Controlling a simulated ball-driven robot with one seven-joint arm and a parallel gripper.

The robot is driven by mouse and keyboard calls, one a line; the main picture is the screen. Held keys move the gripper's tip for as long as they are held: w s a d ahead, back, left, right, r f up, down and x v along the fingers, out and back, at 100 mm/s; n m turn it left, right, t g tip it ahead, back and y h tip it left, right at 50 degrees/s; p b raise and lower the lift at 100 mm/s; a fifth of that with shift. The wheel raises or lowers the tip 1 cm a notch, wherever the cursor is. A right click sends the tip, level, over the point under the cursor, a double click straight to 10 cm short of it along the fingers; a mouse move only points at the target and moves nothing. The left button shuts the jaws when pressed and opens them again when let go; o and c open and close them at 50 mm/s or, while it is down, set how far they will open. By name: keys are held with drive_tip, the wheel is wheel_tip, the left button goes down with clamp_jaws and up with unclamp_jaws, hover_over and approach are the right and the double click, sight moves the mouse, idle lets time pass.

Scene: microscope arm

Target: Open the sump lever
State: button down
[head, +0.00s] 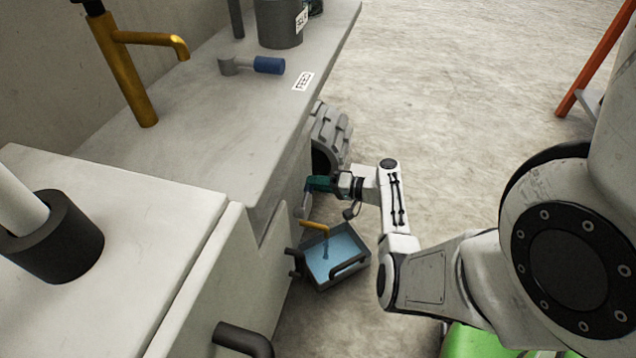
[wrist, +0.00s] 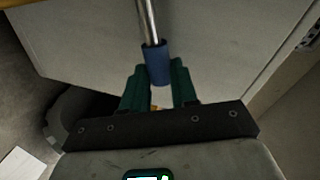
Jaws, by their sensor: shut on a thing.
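The lever is a metal rod with a blue grip (wrist: 156,62), seen in the wrist view against the pale cabinet side. My gripper (wrist: 158,80) has its two green fingers on either side of the blue grip's end and is shut on it. In the head view my gripper (head: 318,184) is low beside the cabinet front, under the worktop edge. A short grey piece of the lever (head: 303,205) shows below the fingers; the blue grip is hidden there. A yellow spout (head: 314,225) sticks out just below, over a grey bin (head: 362,264) holding blue liquid.
A grey ribbed housing (head: 330,135) stands just behind my gripper. Dark handles (head: 293,262) stick out beside the bin. The worktop (head: 190,130) overhangs the lever and carries a blue-handled tool (head: 267,65).

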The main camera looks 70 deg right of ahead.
drive_tip(key=shift+f, duration=0.1)
drive_tip(key=c, duration=0.9)
unclamp_jaws()
drive_tip(key=shift+o, duration=0.2)
drive_tip(key=shift+s, duration=0.1)
drive_tip(key=s+r+p, duration=0.2)
drive_tip(key=s, duration=0.8)
drive_tip(key=shift+s+p, duration=0.25)
drive_tip(key=shift+p, duration=0.15)
